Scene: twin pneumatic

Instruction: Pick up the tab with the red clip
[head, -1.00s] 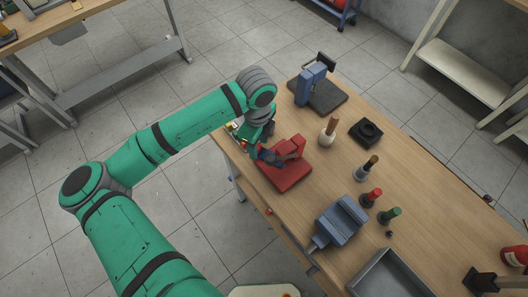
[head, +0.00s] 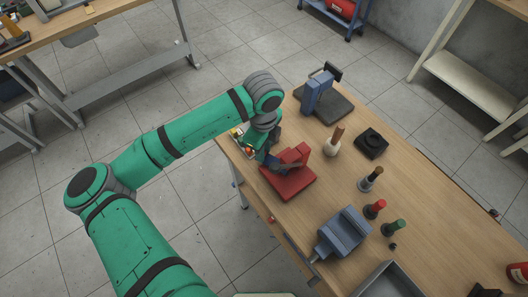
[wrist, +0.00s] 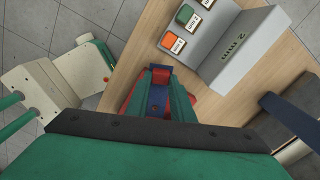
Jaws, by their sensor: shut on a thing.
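My gripper (wrist: 160,97) is at the near left end of the wooden table, over a red stand (head: 290,184) with an upright red block. In the wrist view its two green fingers are closed around a small dark blue piece (wrist: 156,102), with a red part (wrist: 160,73) at its far end. I cannot tell for certain whether this is the tab with the red clip. The red stand shows on both sides of the fingers, so I cannot tell whether the held piece is clear of it. In the head view my arm hides much of the grip.
A grey panel box (wrist: 240,50) with a green button and an orange one, each labelled, stands close beyond the fingers. A blue press (head: 318,93), a grey-blue vise (head: 343,232), several small-handled tools and a grey tray (head: 385,283) are also on the table.

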